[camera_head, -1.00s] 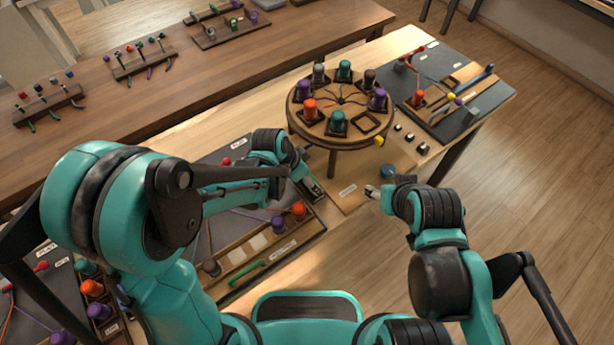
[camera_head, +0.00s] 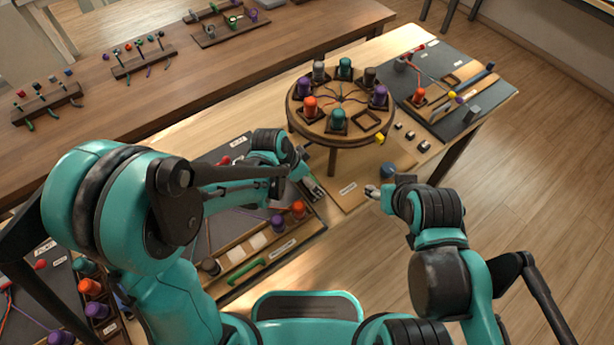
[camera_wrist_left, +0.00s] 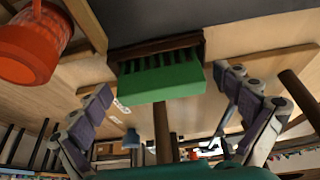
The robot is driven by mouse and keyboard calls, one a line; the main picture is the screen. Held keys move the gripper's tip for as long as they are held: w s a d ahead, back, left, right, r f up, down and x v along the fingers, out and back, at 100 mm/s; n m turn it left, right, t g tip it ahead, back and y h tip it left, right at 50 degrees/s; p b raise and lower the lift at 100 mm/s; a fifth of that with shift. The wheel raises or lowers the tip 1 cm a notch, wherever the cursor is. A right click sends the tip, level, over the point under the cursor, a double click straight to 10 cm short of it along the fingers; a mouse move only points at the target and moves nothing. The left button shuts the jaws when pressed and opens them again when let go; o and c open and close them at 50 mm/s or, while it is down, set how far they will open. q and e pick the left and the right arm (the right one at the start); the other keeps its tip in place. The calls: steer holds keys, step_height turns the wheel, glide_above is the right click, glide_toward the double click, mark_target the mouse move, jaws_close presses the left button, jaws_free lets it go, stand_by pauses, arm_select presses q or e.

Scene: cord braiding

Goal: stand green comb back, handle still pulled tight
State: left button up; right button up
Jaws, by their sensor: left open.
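In the left wrist view the green comb (camera_wrist_left: 162,84) has its teeth against a dark wooden holder (camera_wrist_left: 154,46). It lies between my open left fingers, with a gap on each side. In the head view my left gripper (camera_head: 317,191) is low beside the round braiding stand (camera_head: 331,137), and I cannot make out the comb there. My right gripper (camera_head: 371,192) is near the table's front edge; its jaws are too small to read. I cannot tell which part is the pulled handle or whether it is tight.
An orange bobbin (camera_wrist_left: 28,45) is close at the upper left of the wrist view. A tray with bobbins and a green handle-like piece (camera_head: 246,276) lies left of my left gripper. A dark mat (camera_head: 453,62) with cords and bobbins is at the right.

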arm_select(q)
steer(key=v, duration=1.2)
steer(key=s+a+r+n+t+y, duration=0.1)
steer(key=s+a+n+t+y, duration=0.1)
steer(key=s+a+n, duration=0.2)
steer(key=s+a+r+n+t+y, duration=0.1)
steer(key=s+a+n, duration=0.4)
steer(key=a, duration=0.5)
steer(key=shift+r+n+t+y, duration=0.45)
steer(key=shift+n+t, duration=0.25)
steer(key=shift+n, duration=0.2)
steer(key=shift+s+d, duration=0.1)
